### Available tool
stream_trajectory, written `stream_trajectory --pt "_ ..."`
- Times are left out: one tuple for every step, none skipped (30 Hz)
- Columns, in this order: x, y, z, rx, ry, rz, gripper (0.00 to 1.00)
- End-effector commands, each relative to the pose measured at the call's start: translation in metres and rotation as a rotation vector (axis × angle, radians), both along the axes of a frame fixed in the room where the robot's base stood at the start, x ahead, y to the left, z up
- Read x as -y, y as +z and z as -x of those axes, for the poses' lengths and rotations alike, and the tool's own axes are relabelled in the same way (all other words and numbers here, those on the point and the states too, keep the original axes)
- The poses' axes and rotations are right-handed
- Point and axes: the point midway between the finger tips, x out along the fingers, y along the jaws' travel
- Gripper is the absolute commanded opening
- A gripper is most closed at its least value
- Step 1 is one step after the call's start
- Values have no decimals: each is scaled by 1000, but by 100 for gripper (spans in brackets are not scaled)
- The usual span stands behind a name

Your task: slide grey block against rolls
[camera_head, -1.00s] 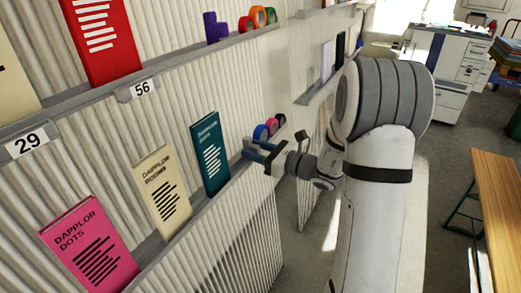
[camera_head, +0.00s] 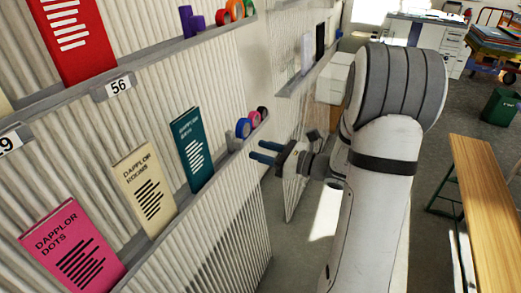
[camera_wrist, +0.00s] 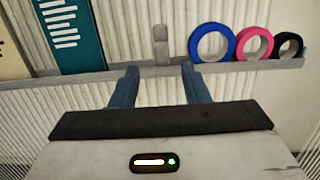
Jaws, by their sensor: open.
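The small grey block (camera_wrist: 161,45) stands upright on the ledge in the wrist view, between the teal book and the rolls. A gap separates it from the blue roll (camera_wrist: 190,45). The pink roll (camera_wrist: 236,44) and black roll (camera_wrist: 277,45) stand in a row right of the blue one. In the head view the grey block (camera_head: 231,141) is just on the near side of the blue roll (camera_head: 237,128). My gripper (camera_head: 257,151) is open and empty, out in front of the ledge. In the wrist view its fingers (camera_wrist: 158,68) point toward the block, apart from it.
The teal book (camera_wrist: 70,35) leans on the same ledge (camera_wrist: 236,68), left of the block. The cream book (camera_head: 145,187) and pink book (camera_head: 72,246) lean farther along it. An upper shelf holds a purple object (camera_head: 190,20) and more rolls. Open floor lies right of the ledge.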

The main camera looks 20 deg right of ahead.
Motion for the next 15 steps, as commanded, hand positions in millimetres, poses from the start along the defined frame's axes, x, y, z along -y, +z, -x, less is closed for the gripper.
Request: stream_trajectory --pt "0 0 0 0 0 0 42" --pt "0 0 0 0 0 0 40" --pt "0 0 0 -2 -1 -1 37" --pt "0 0 0 -6 -1 -5 34" --pt "0 -1 1 -14 -3 -12 32" --pt "-1 -1 2 -33 -7 -27 29" --pt "-1 -1 3 -51 -11 -42 26" --pt "-2 0 5 -76 -16 -63 24" --pt "-3 0 8 -118 -24 -97 21" --pt "-4 0 11 -156 -32 -129 18" --pt "-4 0 14 -195 -40 -164 16" --pt "-6 1 18 -254 -53 -217 12" --pt "-7 1 22 -300 -63 -259 10" --pt "-8 2 25 -346 -74 -304 7" --pt "-10 3 31 -407 -87 -363 4"
